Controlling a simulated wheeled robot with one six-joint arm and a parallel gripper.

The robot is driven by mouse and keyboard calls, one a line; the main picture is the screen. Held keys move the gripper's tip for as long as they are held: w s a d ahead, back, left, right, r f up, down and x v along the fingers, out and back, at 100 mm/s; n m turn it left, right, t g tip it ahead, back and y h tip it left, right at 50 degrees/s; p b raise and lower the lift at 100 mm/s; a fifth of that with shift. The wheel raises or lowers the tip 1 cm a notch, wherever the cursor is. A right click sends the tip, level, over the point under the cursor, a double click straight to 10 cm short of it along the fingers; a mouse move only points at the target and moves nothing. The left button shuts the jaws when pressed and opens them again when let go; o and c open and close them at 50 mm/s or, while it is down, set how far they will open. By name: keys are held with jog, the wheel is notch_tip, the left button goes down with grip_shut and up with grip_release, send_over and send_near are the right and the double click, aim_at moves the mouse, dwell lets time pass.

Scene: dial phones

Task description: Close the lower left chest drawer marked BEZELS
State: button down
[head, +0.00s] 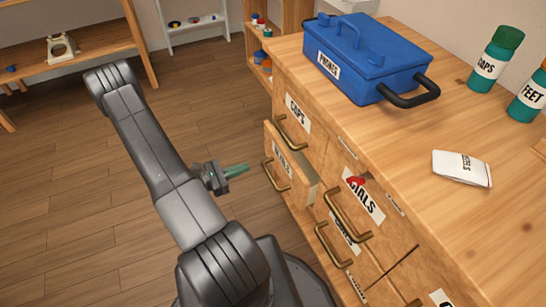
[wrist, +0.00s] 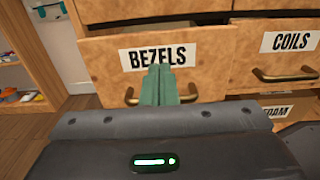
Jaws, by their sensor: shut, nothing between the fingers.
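The wooden BEZELS drawer (head: 288,172) stands partly open at the lower left of the chest, below the CAPS drawer (head: 292,110), with a dark gap along its side in the head view. In the wrist view the BEZELS drawer front (wrist: 100,62) faces me, with its label above a brass handle (head: 272,178). My gripper (head: 247,167) has green fingers, shut and empty, pointing at this front. In the wrist view the fingertips (wrist: 161,68) cover the handle's middle and the label's lower edge. I cannot tell whether they touch the front.
Right of it, the chest has other drawers, including COILS (wrist: 290,42). A blue toolbox (head: 370,60), green bottles (head: 495,58) and a white packet (head: 462,168) stand on the chest top (head: 420,130). The wooden floor (head: 70,200) left of my arm is clear.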

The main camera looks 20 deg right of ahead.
aim_at(283, 154)
jog(key=d, duration=0.4)
jog(key=d+b, duration=0.1)
jog(key=d, duration=0.3)
jog(key=w+d+b, duration=0.1)
jog(key=d, duration=0.3)
jog(key=shift+d, duration=0.1)
